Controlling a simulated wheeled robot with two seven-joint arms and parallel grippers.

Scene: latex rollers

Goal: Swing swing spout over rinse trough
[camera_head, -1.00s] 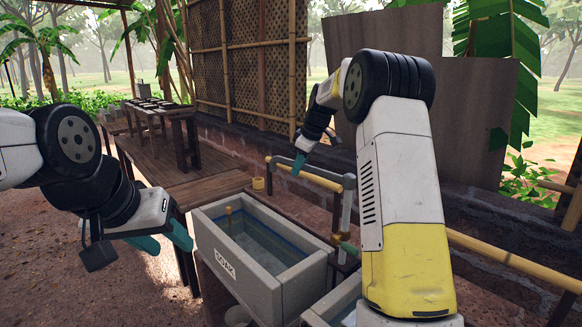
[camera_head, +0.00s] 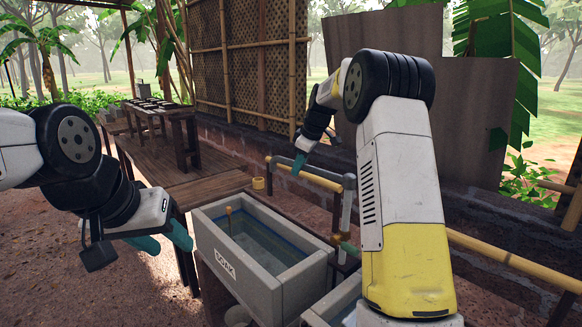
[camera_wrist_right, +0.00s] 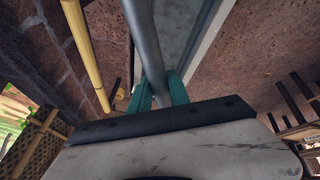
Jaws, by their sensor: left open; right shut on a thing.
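The swing spout is a grey pipe (camera_head: 319,181) on a grey standpipe (camera_head: 346,208) behind the troughs. It points left, toward the wall side behind the labelled trough. My right gripper (camera_head: 299,163) is shut on the pipe; in the right wrist view its teal fingers hold the grey pipe (camera_wrist_right: 146,45) between them. One grey trough (camera_head: 262,283) holds water and bears a label that seems to read SOAK. A second trough (camera_head: 318,316) shows only in part, at the bottom, mostly hidden by my right arm; no label shows on it. My left gripper (camera_head: 166,240) is open and empty, left of the labelled trough.
A yellow bamboo rail (camera_head: 500,252) runs along the low brick wall behind the troughs. A wooden table (camera_head: 190,185) stands left of the labelled trough. A small yellow cylinder (camera_head: 258,183) is near its back corner. Bare ground lies at the left.

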